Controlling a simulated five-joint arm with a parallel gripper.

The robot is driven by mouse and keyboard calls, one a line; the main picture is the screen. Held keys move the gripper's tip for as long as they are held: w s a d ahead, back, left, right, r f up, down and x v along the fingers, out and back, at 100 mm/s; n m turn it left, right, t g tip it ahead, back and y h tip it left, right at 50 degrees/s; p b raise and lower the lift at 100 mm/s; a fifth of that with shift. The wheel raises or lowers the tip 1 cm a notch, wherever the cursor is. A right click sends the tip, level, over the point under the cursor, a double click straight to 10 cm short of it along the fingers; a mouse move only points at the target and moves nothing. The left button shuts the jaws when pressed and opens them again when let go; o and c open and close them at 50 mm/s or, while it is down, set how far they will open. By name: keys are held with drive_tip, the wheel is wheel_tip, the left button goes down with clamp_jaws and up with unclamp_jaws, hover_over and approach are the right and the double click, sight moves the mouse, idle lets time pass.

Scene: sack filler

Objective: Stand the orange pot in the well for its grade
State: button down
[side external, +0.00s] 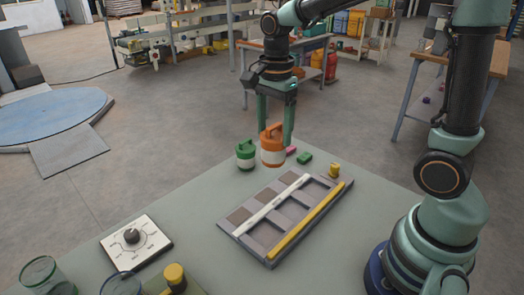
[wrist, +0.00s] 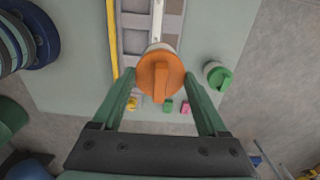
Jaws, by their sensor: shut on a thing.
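The orange pot (side external: 272,148) has a white band and an orange handle on its lid. My gripper (side external: 276,132) is shut on it, one finger on each side. The pot is upright and seems to hang just above the table, behind the well tray's far end. In the wrist view the pot (wrist: 160,75) shows from above between the fingers of my gripper (wrist: 160,82). The grey tray (side external: 232,232) has two rows of square wells, split by a white bar (side external: 275,199) and edged by a yellow bar (side external: 306,221). The wells I can see look empty.
A green pot (side external: 245,155) stands left of the orange one. A pink block (side external: 291,150), a green block (side external: 305,159) and a yellow piece (side external: 333,170) lie near the tray's far end. A dial plate (side external: 136,243) and glass jars (side external: 45,275) are at the front left.

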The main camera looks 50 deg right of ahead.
drive_tip(key=s+f, duration=0.6)
drive_tip(key=f, duration=0.5)
drive_tip(key=shift+d+f, duration=0.3)
drive_tip(key=shift+s+f, duration=0.1)
drive_tip(key=shift+f, duration=0.65)
idle(2.1)
unclamp_jaws()
drive_tip(key=shift+r, duration=0.15)
wheel_tip(320, 180, up, 8)
idle(1.2)
